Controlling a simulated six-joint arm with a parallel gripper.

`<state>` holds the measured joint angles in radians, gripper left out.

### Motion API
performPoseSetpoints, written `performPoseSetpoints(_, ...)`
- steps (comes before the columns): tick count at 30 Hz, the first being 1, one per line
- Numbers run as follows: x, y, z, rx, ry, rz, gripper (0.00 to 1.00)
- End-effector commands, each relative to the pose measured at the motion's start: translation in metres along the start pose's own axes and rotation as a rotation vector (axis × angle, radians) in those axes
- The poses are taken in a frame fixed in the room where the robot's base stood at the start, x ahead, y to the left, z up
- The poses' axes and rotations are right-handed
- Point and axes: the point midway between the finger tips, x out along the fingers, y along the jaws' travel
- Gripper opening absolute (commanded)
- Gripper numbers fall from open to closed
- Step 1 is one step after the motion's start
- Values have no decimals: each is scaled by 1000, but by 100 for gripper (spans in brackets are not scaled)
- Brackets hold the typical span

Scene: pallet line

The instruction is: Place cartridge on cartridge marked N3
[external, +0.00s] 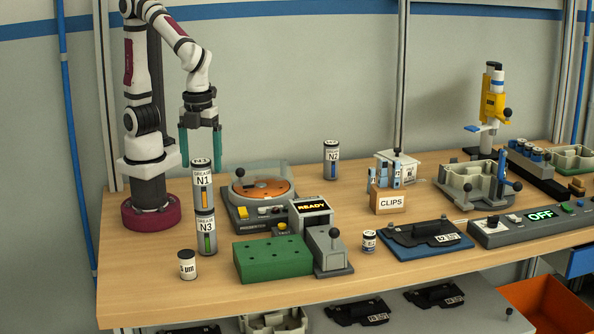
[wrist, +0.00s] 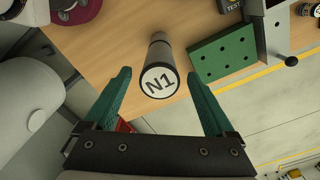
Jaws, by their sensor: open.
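The cartridge marked N1 (external: 202,187) stands upright on top of the cartridge marked N3 (external: 206,232), forming a stack on the table. In the wrist view the round N1 cap (wrist: 159,82) shows from above, and N3 below it is hidden or cannot be told apart. My gripper (external: 200,163) is open, its green fingers above the stack in the external view. In the wrist view its fingers (wrist: 160,84) are to the left and right of N1, with a gap on both sides. A cartridge marked N2 (external: 331,160) stands alone farther back.
A green block with holes (external: 270,259) is right of the stack, beside a grey lever unit (external: 328,251). A small labelled can (external: 187,265) stands in front. The table's front edge is close by.

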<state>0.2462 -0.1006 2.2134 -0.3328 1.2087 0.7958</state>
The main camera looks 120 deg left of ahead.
Motion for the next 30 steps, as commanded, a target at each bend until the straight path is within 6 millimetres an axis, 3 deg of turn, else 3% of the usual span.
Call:
performPoseSetpoints(4,-32,-1,-1,0,3,-4,89)
performPoseSetpoints(9,-49,3,6,-34,-5,-3,89)
performPoseSetpoints(11,-44,21,34,-205,-34,-13,89)
performPoseSetpoints(13,-29,52,74,-492,-82,-36,89)
performPoseSetpoints(16,-7,88,110,-799,-131,-69,89)
performPoseSetpoints(19,0,99,119,-896,-146,-82,89)
performPoseSetpoints(30,-1,98,118,-891,-145,-81,89)
